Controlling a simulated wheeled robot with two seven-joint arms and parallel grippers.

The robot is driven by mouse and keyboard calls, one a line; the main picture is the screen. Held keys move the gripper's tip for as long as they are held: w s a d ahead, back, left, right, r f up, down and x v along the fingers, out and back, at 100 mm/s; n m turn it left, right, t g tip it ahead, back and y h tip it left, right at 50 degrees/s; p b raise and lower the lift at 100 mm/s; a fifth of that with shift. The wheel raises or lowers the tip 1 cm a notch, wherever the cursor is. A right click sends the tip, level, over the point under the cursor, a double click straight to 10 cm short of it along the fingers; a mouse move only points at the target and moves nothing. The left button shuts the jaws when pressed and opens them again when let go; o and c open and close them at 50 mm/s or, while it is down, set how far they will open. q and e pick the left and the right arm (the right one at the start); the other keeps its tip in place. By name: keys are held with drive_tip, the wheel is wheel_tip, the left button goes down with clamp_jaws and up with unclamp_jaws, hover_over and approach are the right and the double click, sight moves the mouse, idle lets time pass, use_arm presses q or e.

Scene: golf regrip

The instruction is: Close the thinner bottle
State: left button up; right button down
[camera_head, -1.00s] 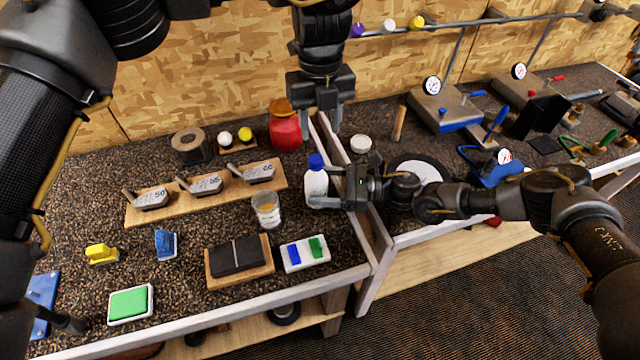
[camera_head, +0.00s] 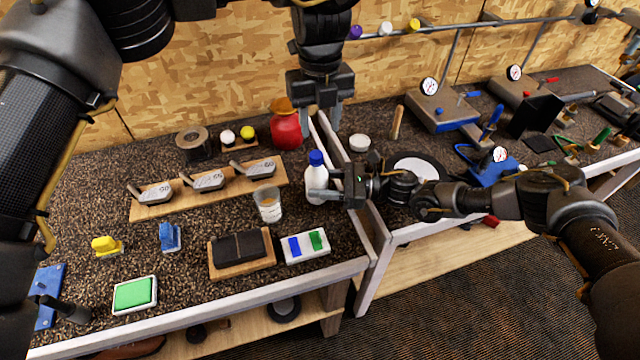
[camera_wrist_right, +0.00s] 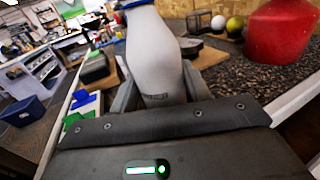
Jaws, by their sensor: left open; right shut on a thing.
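The white thinner bottle (camera_head: 315,184) stands upright near the dividing board, with a blue cap (camera_head: 316,158) at its top. Whether the cap is screwed tight cannot be told. My right gripper (camera_head: 322,194) reaches in from the right and is shut on the bottle's body. In the right wrist view the bottle (camera_wrist_right: 155,60) sits between the fingers, with a bit of blue at the top edge. My left gripper (camera_head: 320,119) points down, open and empty, above and apart from the cap.
A clear cup (camera_head: 268,205) stands close left of the bottle. A red container (camera_head: 286,131) is behind it. The white divider rail (camera_head: 345,170) runs just right of it. A white tray with blue and green pieces (camera_head: 304,248) lies in front.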

drive_tip(key=shift+w+f, duration=0.1)
drive_tip(key=shift+w, duration=0.15)
drive_tip(key=shift+s, duration=0.2)
use_arm(q)
drive_tip(key=n, duration=0.2)
drive_tip(key=a+n, duration=0.1)
drive_tip(key=n, duration=0.4)
drive_tip(key=shift+w+a+r, duration=0.1)
drive_tip(key=shift+a+r, duration=0.05)
drive_tip(key=shift+r, duration=0.15)
drive_tip(key=shift+d+f+n, duration=0.15)
drive_tip(key=shift+d+n, duration=0.1)
drive_tip(key=shift+n, duration=0.65)
use_arm(e)
drive_tip(key=shift+w, duration=0.15)
use_arm(q)
drive_tip(key=shift+s, duration=0.2)
